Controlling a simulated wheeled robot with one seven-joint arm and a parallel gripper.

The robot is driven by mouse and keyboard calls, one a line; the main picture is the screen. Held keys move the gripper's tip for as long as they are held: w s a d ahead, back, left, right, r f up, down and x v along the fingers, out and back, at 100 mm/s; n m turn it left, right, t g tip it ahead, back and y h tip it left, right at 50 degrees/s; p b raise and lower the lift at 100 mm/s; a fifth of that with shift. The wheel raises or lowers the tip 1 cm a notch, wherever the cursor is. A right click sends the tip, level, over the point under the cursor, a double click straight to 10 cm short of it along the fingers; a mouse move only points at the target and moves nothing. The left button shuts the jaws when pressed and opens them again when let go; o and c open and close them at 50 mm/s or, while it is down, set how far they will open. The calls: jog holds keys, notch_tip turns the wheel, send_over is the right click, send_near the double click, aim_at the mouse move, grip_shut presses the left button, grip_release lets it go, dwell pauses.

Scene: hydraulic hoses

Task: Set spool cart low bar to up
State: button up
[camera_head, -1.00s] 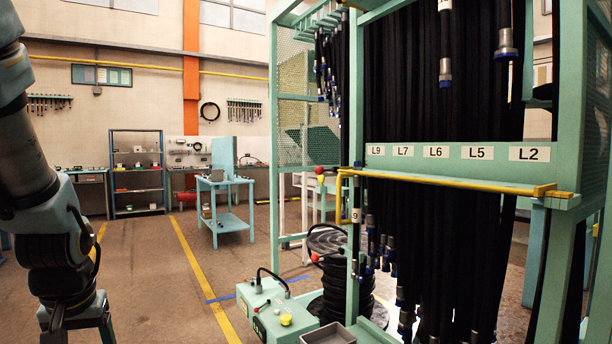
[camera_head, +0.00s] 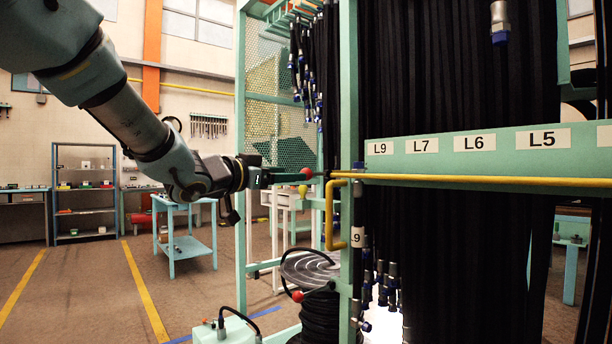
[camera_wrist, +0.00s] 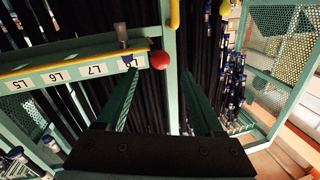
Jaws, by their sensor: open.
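A yellow bar (camera_head: 480,180) runs level across the front of the green hose rack, below the label strip. Its left end has a bent yellow part hanging down beside the post. A red ball knob (camera_head: 307,172) sits by that left end; it also shows in the wrist view (camera_wrist: 160,60). My gripper (camera_head: 290,178) reaches in from the left at knob height. In the wrist view its open fingers (camera_wrist: 157,82) point toward the knob, which appears in the gap near the fingertips. I cannot tell whether they touch it.
Black hoses (camera_head: 440,90) hang densely behind the bar. A hose coil (camera_head: 312,268) with a second red knob (camera_head: 297,296) stands below. A green mesh panel (camera_head: 283,125) stands behind the gripper. The floor to the left is open before a blue table (camera_head: 172,250).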

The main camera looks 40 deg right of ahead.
jog(key=d, duration=0.5)
jog(key=w+d, duration=0.1)
jog(key=d, duration=0.1)
jog(key=shift+d+p, duration=0.15)
jog(key=shift+p, duration=0.25)
jog(key=shift+c, duration=0.2)
grip_shut()
dwell(0.7)
